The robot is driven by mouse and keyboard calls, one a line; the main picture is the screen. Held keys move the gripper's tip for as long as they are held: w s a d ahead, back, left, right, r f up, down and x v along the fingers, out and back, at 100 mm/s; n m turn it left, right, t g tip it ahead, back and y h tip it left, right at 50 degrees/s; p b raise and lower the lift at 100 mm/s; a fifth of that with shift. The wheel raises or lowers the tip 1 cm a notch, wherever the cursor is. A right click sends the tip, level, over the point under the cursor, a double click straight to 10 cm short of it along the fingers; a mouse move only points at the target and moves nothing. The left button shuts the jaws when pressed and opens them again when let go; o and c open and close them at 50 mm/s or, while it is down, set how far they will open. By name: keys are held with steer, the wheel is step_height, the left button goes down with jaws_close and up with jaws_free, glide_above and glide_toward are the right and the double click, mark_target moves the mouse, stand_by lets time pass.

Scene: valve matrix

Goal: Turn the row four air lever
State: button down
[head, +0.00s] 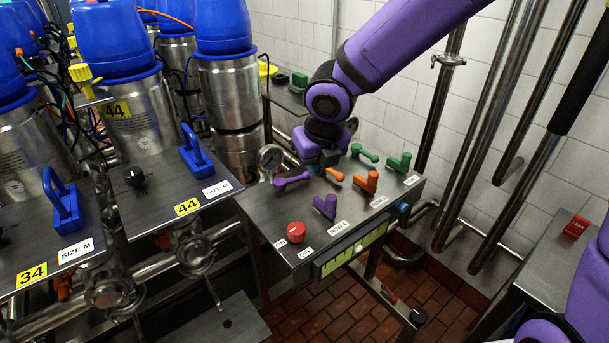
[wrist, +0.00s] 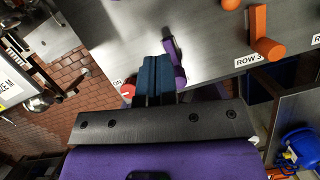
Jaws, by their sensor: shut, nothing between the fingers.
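A purple lever (head: 325,206) stands near the front of the grey valve panel (head: 265,215), behind a label that seems to read ROW 4 (head: 338,228). A second purple lever (head: 291,180) lies further back on the left. I cannot read which of the two is the air lever. My gripper (head: 322,165) is over the back of the panel, near the back purple lever and an orange one. In the wrist view my gripper (wrist: 155,68) has its dark blue fingers together and empty. A purple lever (wrist: 177,60) shows beside the fingertips; contact cannot be told.
A red knob (head: 297,231) is at the panel's front left. Orange levers (head: 370,181) and green levers (head: 399,163) stand to the right. A pressure gauge (head: 270,157) is at the back left. Blue-topped steel canisters (head: 135,100) fill the left; pipes run along the right wall.

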mark_target(300, 176)
steer(key=x, duration=0.7)
steer(key=shift+a, duration=0.1)
steer(key=w, duration=0.2)
steer(key=w+a, duration=0.1)
steer(key=shift+f, duration=0.25)
steer(key=shift+w+a, duration=0.2)
steer(key=shift+w, duration=0.1)
steer(key=shift+w+a+f, duration=0.1)
steer(key=shift+w+a, duration=0.1)
steer(key=shift+w, duration=0.7)
